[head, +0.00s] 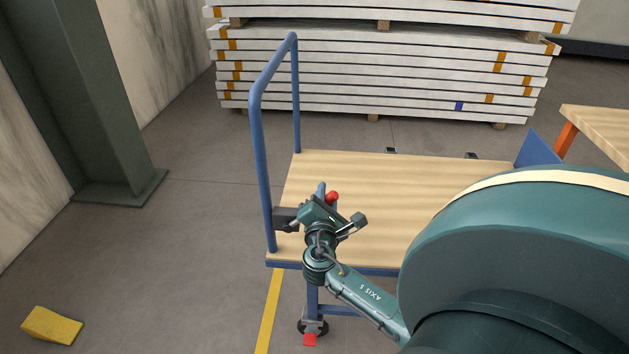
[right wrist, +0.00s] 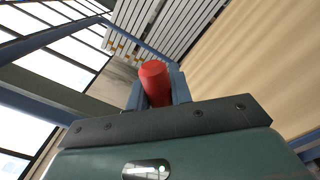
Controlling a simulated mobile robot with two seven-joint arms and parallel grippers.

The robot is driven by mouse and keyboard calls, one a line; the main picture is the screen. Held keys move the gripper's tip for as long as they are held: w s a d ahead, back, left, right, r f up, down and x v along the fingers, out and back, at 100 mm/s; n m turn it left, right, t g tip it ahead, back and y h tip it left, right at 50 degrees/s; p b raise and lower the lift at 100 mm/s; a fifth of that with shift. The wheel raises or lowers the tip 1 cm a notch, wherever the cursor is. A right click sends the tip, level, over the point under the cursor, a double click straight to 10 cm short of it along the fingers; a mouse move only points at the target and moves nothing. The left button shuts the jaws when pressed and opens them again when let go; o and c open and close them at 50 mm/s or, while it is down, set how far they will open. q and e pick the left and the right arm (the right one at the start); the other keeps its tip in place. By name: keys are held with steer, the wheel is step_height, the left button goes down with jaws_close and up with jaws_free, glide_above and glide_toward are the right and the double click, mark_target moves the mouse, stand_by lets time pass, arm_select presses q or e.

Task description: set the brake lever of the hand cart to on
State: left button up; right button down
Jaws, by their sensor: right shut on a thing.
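The hand cart has a wooden deck (head: 370,185) and a blue push handle (head: 257,150) at its left end. A dark bracket (head: 284,217) sits low on the near handle post. The red knob (head: 332,197) of the brake lever shows at the tip of my right gripper (head: 327,193). In the right wrist view the red knob (right wrist: 155,82) stands between the two blue-grey fingers of the right gripper (right wrist: 158,92), which is shut on it. The lever's shaft and its on and off marks are hidden by the gripper. My left gripper is not in view.
A stack of white boards (head: 380,75) stands behind the cart. A wooden-topped table (head: 600,130) is at the right. A green column (head: 90,100) stands at the left. A yellow wedge (head: 52,326) lies on the floor.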

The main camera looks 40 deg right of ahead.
steer(key=shift+s+d+f+m+b, duration=0.25)
steer(key=shift+d+f+m+b, duration=0.05)
steer(key=shift+f+m+b, duration=0.15)
steer(key=shift+s+d+f+m+b, duration=0.25)
steer(key=shift+f+m+b, duration=0.1)
steer(key=shift+m+b, duration=0.1)
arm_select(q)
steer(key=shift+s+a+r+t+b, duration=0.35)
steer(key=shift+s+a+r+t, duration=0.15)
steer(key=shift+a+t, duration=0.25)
arm_select(e)
steer(key=shift+s+d+f+m, duration=0.2)
steer(key=shift+s+f+m, duration=0.05)
steer(key=shift+m, duration=0.25)
steer(key=c, duration=1.3)
jaws_free()
steer(key=shift+o, duration=0.2)
steer(key=shift+f, duration=0.1)
steer(key=shift+a, duration=0.1)
